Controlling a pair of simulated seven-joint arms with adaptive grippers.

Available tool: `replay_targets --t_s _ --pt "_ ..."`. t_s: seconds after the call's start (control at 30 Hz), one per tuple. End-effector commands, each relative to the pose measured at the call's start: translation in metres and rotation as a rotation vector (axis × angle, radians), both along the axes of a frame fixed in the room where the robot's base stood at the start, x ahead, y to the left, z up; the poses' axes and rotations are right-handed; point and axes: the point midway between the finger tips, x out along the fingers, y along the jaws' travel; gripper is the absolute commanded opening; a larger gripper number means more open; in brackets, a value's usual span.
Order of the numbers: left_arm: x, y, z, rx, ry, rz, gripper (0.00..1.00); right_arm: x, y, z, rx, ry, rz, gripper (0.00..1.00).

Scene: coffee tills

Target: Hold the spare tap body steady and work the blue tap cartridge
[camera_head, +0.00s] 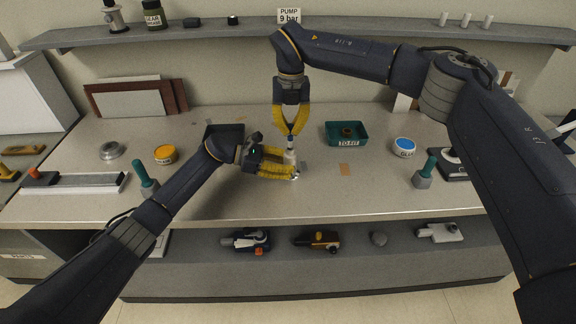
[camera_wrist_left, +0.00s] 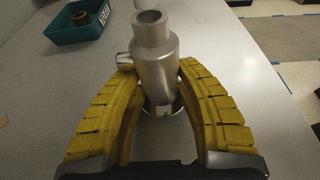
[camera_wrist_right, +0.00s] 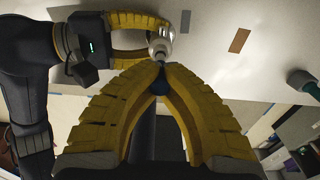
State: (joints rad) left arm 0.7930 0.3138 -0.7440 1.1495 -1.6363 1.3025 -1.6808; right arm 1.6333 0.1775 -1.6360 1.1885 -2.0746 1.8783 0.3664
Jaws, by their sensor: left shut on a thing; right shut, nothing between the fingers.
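The spare tap body (camera_head: 290,157) is a silver stepped cylinder standing upright on the worktop. In the left wrist view the tap body (camera_wrist_left: 155,65) has a round opening at its top and a side stub. My left gripper (camera_head: 292,169) is shut around its lower part. My right gripper (camera_head: 291,133) points down just above the tap body, its yellow fingertips together. In the right wrist view its fingertips (camera_wrist_right: 160,66) sit beside the top of the tap body (camera_wrist_right: 160,46). A small dark blue patch shows near these fingertips; I cannot tell whether it is the blue tap cartridge.
A teal tray (camera_head: 360,142) labelled TO-FIT holds a dark ring-shaped part behind right. An orange tin (camera_head: 165,154) stands left and a blue-lidded tin (camera_head: 404,146) right. Green-handled tools (camera_head: 424,172) stand on both sides. A tan patch (camera_head: 345,169) lies right of the tap body.

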Motion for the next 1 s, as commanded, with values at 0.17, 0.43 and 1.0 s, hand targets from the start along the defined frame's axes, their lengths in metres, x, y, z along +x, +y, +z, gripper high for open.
replay_targets --t_s 0.17,0.43,1.0 --pt "-0.001 0.001 -0.003 0.004 0.002 0.001 0.00 0.000 0.000 0.013 0.000 0.000 -0.001 0.00" --pt "-0.001 0.001 -0.003 0.004 0.002 0.001 0.00 0.001 0.000 0.029 -0.001 0.000 -0.001 0.00" --pt "0.000 0.001 -0.003 0.004 0.002 0.001 0.00 0.001 -0.001 0.036 0.000 0.000 -0.001 0.00"
